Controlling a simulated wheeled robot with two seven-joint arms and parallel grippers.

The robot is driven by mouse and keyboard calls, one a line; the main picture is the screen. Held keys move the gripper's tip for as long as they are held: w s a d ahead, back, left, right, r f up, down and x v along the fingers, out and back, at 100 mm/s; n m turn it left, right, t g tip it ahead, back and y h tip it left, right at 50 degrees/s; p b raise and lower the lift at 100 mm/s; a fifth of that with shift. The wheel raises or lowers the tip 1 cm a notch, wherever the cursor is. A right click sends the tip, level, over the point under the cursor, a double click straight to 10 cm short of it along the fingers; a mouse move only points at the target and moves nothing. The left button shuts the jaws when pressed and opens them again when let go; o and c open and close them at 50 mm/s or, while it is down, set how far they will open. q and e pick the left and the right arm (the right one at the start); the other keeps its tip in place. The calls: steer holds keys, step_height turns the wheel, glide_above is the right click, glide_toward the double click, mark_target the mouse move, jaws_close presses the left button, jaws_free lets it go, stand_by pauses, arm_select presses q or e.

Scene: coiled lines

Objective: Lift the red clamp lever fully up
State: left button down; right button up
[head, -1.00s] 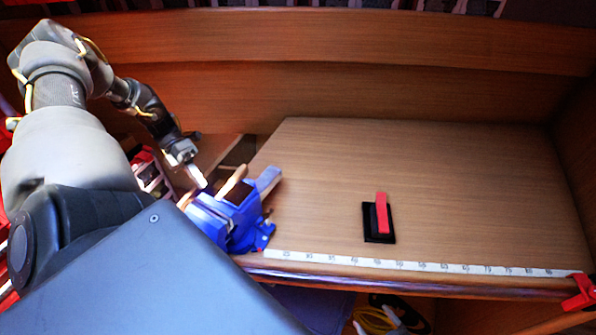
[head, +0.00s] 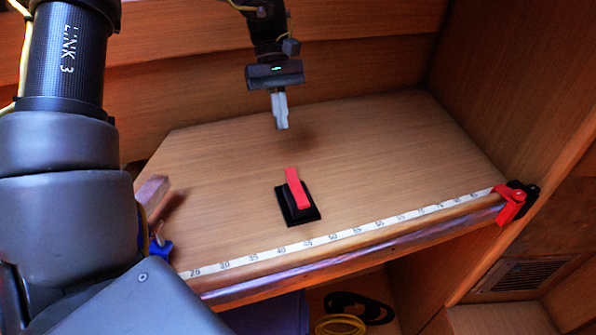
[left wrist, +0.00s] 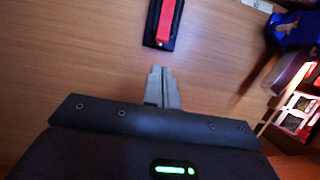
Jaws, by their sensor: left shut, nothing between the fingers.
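The red clamp lever (head: 297,187) sits on a black base (head: 299,212) in the middle of the wooden bench. It looks lowered, lying along its base. It also shows in the left wrist view (left wrist: 167,20), at the top, with its far end cut off. My left gripper (head: 281,127) is shut and empty. It hangs above the bench, behind the lever and apart from it. In the left wrist view its closed fingers (left wrist: 162,72) point toward the lever with bare wood between. My right gripper is not in view.
A measuring tape strip (head: 330,237) runs along the bench's front edge. A red and black clamp (head: 511,203) grips the right front corner. A blue vise (head: 160,249) is partly hidden at the left. A wooden wall stands behind. The bench around the lever is clear.

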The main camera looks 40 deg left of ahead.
mark_target(296, 187)
arm_select(q)
steer(key=shift+s+a, duration=0.1)
steer(key=shift+s, duration=0.05)
steer(key=x, duration=1)
steer(key=shift+r, duration=0.15)
stand_by(0.4)
